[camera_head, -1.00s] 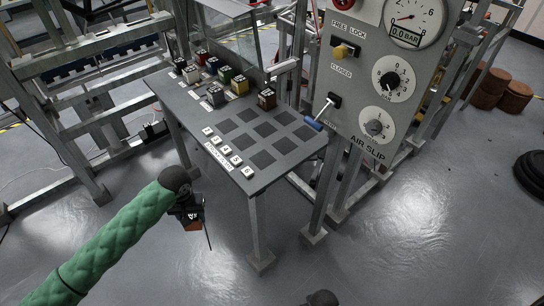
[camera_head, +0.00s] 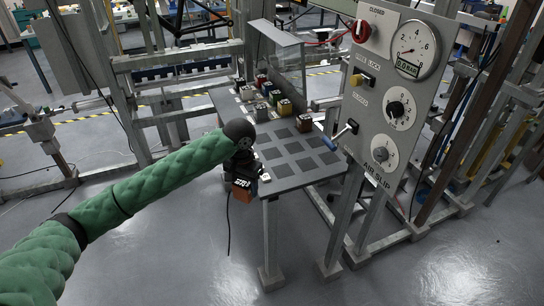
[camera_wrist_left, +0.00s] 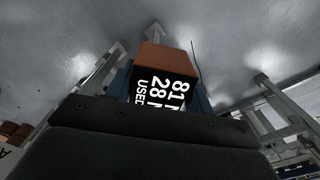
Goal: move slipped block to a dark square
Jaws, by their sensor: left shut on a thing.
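My left gripper (camera_head: 242,183) is shut on an orange-brown block with a black face, at the table's front-left edge and partly hidden by my arm. The held block (camera_head: 243,195) hangs below my wrist in the head view. In the left wrist view the block (camera_wrist_left: 165,60) sits between the fingers, and its black face reads "81", "28" and "USED". The dark squares (camera_head: 293,147) form a grid on the grey table; my wrist hides some of the front-left area. Several coloured blocks stand behind the grid, with a brown block (camera_head: 303,123) at its back right corner. My right gripper is out of view.
A grey control panel (camera_head: 385,130) with dials and a blue-handled lever (camera_head: 338,137) stands at the table's right. A clear screen (camera_head: 280,60) rises behind the blocks. One white label (camera_head: 265,177) shows at the front edge. Metal frames stand to the left.

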